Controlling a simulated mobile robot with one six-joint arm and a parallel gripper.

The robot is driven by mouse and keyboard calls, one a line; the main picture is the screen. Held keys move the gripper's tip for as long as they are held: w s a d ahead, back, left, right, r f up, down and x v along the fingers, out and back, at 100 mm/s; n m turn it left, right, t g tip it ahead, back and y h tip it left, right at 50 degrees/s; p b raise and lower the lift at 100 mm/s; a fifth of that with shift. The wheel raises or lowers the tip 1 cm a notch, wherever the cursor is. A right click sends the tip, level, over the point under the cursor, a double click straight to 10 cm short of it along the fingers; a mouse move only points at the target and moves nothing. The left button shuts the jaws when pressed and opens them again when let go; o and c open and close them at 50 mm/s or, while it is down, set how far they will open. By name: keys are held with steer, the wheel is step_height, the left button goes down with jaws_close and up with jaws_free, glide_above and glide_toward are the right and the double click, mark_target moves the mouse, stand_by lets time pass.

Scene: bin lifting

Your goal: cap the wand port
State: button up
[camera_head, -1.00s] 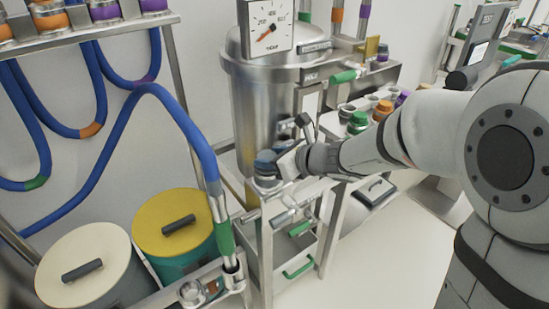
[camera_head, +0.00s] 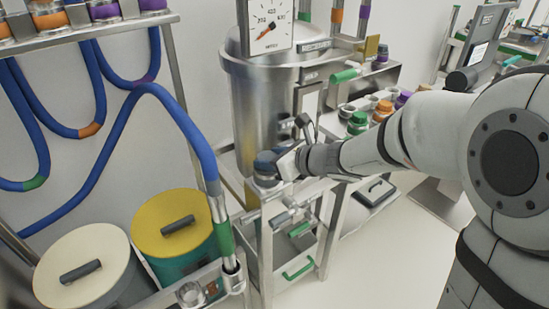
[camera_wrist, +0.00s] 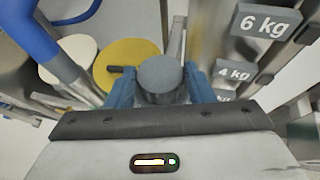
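My gripper (camera_head: 274,164) reaches in from the right and is at the top of a short steel fitting (camera_head: 266,181) on the metal frame in front of the steel tank. In the wrist view, a round grey cap (camera_wrist: 160,76) sits between the two blue fingers of my gripper (camera_wrist: 161,88). Both fingers appear to touch the cap's sides. The fitting looks like the wand port, but its mouth is hidden under the cap and fingers. I cannot tell whether the cap is seated or just above it.
The steel tank (camera_head: 258,105) with a dial gauge (camera_head: 267,24) stands behind. A rack holds green (camera_head: 357,123) and orange (camera_head: 383,111) caps at right. A blue hose (camera_head: 185,124) and two lidded bins, yellow (camera_head: 160,221) and cream (camera_head: 72,257), are at left.

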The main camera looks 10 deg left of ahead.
steer(key=o, duration=0.5)
steer(key=v, duration=0.7)
steer(key=shift+s+d, duration=0.15)
steer(key=shift+d, duration=0.2)
